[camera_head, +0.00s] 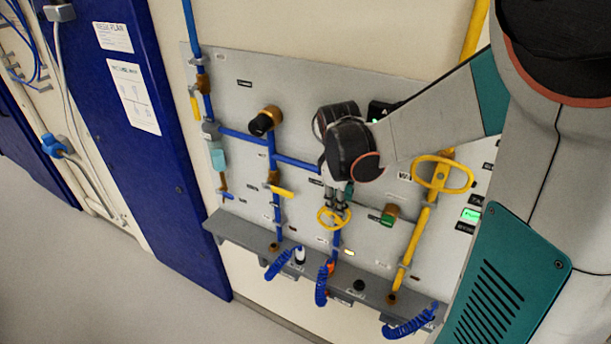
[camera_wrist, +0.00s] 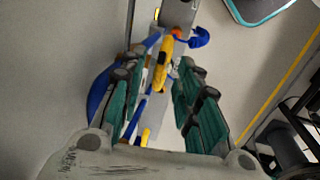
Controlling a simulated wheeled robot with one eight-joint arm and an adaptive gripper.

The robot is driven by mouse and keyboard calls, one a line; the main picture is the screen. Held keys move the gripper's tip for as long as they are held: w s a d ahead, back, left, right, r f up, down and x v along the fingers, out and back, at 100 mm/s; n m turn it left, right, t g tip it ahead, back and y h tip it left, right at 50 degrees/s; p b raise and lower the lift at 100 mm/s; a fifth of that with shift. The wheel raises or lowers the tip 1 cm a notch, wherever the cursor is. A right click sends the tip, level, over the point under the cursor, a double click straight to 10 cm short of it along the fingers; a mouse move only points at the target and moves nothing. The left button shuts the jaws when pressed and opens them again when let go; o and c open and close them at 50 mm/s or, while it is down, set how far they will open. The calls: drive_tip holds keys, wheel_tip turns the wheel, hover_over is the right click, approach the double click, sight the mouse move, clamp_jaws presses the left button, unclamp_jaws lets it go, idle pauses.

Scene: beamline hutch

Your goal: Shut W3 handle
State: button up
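A small yellow handwheel (camera_head: 322,223) sits on a blue pipe in the middle of the grey wall panel. My gripper (camera_head: 340,200) points down at it, at its upper edge. In the wrist view a yellow handle (camera_wrist: 163,66) lies between the green fingers of my gripper (camera_wrist: 164,62), which are open with space on both sides. I cannot tell whether any finger touches it. The label saying which handle is W3 is not readable; a partial "W" label (camera_head: 404,176) shows beside my arm. Part of the panel is hidden behind my wrist.
A larger yellow wheel (camera_head: 466,187) is on the yellow pipe to the right. A yellow lever (camera_head: 282,191) is on the left pipe. A grey ledge (camera_head: 235,233) with coiled blue hoses (camera_head: 320,290) runs below. The floor (camera_head: 90,300) at lower left is clear.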

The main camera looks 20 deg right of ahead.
sight(347, 210)
drive_tip(key=shift+w+d+f, duration=0.1)
drive_tip(key=shift+d+f, duration=0.05)
drive_tip(key=shift+f, duration=0.75)
clamp_jaws()
drive_tip(key=shift+s+d+f+t+y+b, duration=0.3)
drive_tip(key=shift+s+t+y+b, duration=0.15)
drive_tip(key=shift+t+b, duration=0.1)
drive_tip(key=shift+s+d+f+t+y+b, duration=0.2)
drive_tip(key=shift+s+d+t+y+b, duration=0.15)
drive_tip(key=shift+t+y+b, duration=0.15)
drive_tip(key=shift+s+d+f+t+y+b, duration=0.1)
drive_tip(key=shift+s+t+y+b, duration=0.15)
drive_tip(key=shift+t+y+b, duration=0.4)
